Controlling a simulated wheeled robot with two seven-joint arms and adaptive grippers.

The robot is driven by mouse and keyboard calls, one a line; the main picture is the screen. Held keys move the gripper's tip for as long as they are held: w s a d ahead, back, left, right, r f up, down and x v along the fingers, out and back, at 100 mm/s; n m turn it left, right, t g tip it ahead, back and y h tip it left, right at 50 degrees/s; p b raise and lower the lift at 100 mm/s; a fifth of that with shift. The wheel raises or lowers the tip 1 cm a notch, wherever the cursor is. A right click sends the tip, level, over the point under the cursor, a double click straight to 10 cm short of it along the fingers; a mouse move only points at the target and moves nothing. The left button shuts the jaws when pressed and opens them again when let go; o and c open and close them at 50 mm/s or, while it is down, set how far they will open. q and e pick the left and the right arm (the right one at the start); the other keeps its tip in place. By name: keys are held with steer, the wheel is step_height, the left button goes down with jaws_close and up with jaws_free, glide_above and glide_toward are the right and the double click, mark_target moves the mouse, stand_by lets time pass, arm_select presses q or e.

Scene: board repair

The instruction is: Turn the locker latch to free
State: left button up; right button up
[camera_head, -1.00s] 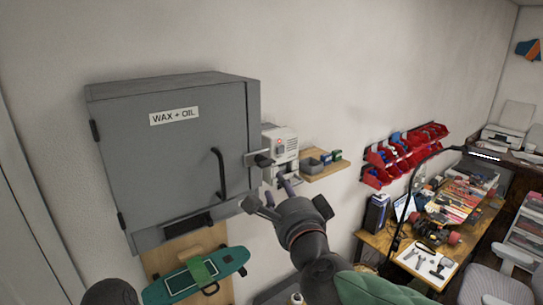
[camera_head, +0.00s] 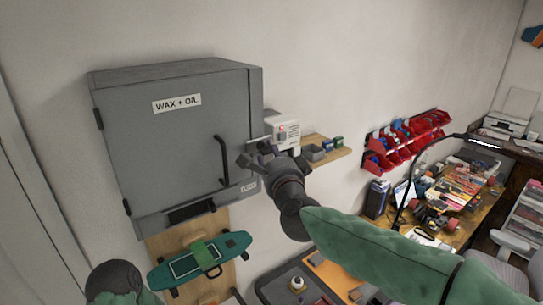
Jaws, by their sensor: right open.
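The grey wall locker (camera_head: 175,150) labelled WAX + OIL hangs at the left, its door shut. A black bar handle (camera_head: 223,160) stands upright near the door's right edge. The locker latch sits at the right edge beside the handle; my right gripper (camera_head: 256,153) is in front of it and hides most of it. The right gripper is open, its fingers spread at the latch. I cannot tell whether they touch it. A rounded dark part of my left arm (camera_head: 113,280) shows at the bottom left; its gripper is not in view.
A white box (camera_head: 286,131) with a red light is on the wall right of the locker. A small wooden shelf (camera_head: 330,150) is beside it. A teal skateboard (camera_head: 200,262) hangs below the locker. Red bins (camera_head: 405,142) and a cluttered workbench (camera_head: 455,205) stand farther right.

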steer(key=shift+c, duration=0.3)
steer(key=shift+s, duration=0.1)
jaws_close()
